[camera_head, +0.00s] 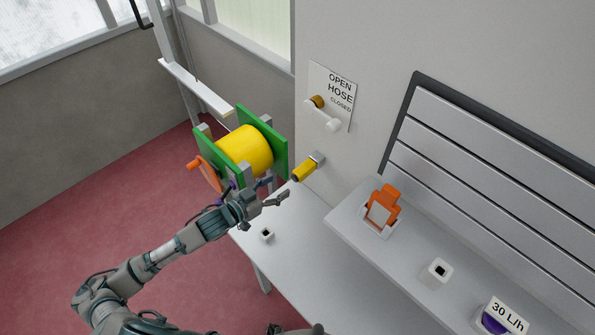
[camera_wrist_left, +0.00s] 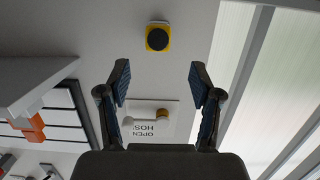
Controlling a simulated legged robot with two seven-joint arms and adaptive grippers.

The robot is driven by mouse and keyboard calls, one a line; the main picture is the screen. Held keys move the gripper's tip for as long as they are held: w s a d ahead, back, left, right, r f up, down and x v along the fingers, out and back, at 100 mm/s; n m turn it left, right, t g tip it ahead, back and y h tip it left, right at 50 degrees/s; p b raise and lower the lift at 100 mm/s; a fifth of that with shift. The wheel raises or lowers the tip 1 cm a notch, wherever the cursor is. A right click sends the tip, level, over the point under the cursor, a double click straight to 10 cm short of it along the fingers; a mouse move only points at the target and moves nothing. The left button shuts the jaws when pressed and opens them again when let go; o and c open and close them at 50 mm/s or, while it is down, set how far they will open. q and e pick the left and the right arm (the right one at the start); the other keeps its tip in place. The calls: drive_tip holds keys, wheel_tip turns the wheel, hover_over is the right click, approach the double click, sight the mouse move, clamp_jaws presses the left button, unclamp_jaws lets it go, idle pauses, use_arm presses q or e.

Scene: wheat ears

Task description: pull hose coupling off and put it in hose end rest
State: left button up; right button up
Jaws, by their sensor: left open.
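The hose coupling (camera_head: 303,172) is a yellow cylinder sticking out from a grey fitting on the wall. In the left wrist view the coupling (camera_wrist_left: 158,38) shows end-on as a dark disc with a yellow surround. My left gripper (camera_head: 276,191) is open and empty, below and left of the coupling and apart from it. In the wrist view its fingers (camera_wrist_left: 160,78) are spread, with the coupling beyond their tips. A white block with a dark square hole (camera_head: 267,234) stands on the table, and a similar block (camera_head: 437,272) on the shelf. I cannot tell which is the hose end rest.
A yellow reel (camera_head: 246,149) with green side plates and an orange crank stands close behind my left gripper. A valve lever (camera_head: 323,113) sits on the OPEN/CLOSED hose sign. The shelf (camera_head: 400,262) holds an orange item (camera_head: 384,207). The table (camera_head: 300,262) is mostly clear.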

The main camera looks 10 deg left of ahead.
sight(305, 170)
use_arm(q)
drive_tip(key=p+x, duration=0.1)
drive_tip(key=x, duration=0.9)
drive_tip(key=shift+w+d, duration=0.25)
drive_tip(key=shift+d, duration=0.05)
drive_tip(key=shift+w+d+f, duration=0.15)
drive_tip(key=shift+w+f, duration=0.05)
drive_tip(key=shift+w, duration=0.4)
drive_tip(key=shift+w+f, duration=0.1)
drive_tip(key=shift+w, duration=0.05)
drive_tip(key=shift+d, duration=0.4)
drive_tip(key=c, duration=1.1)
drive_tip(key=o, duration=0.4)
clamp_jaws()
use_arm(e)
drive_tip(key=shift+w+d+r, duration=0.1)
drive_tip(key=shift+d+r, duration=0.55)
drive_tip(key=shift+d, duration=0.3)
drive_tip(key=shift+a, duration=0.1)
